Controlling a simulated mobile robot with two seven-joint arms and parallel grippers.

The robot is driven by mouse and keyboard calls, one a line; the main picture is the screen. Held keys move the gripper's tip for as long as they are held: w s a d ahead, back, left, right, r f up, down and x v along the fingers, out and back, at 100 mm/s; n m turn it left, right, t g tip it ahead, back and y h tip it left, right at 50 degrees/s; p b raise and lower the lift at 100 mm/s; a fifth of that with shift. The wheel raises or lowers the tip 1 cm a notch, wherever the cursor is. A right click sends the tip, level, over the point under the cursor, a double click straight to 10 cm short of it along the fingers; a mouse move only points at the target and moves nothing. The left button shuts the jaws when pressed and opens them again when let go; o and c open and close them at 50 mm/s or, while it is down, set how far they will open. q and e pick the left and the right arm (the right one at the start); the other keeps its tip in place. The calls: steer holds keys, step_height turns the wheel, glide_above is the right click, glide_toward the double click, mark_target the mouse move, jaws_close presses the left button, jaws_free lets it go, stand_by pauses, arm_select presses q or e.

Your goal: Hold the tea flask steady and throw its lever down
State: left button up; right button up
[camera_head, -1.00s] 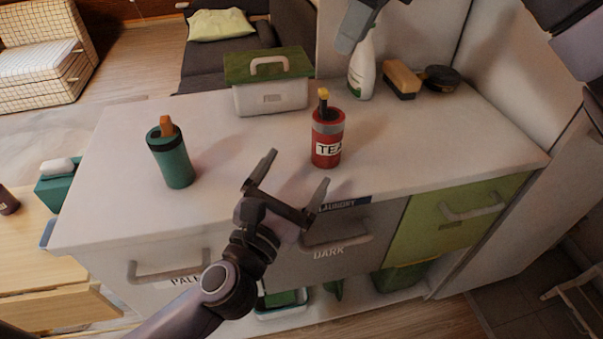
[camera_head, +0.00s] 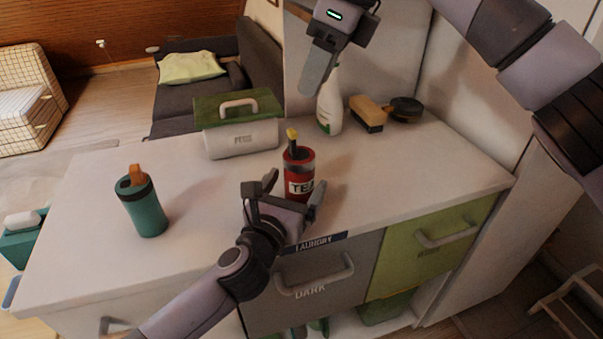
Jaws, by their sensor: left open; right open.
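The red tea flask (camera_head: 298,170), with a grey band and a TEA label, stands upright near the front of the white counter. Its dark lever with a yellow tip (camera_head: 291,134) sticks up from the top. My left gripper (camera_head: 293,188) is open at the flask's near side, one finger on each side of its lower body in the picture. Whether they touch it cannot be told. My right gripper (camera_head: 318,82) is open and empty, above and beyond the flask in the picture, with a finger pointing down in front of the white spray bottle.
A teal flask (camera_head: 146,212) with an orange lever stands left on the counter (camera_head: 200,195). Behind are a green-lidded box (camera_head: 240,139), a white bottle (camera_head: 329,108), a brush (camera_head: 367,114) and a dark round item (camera_head: 404,109). The counter right of the tea flask is clear.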

arm_select(q)
steer(key=shift+x, duration=2.05)
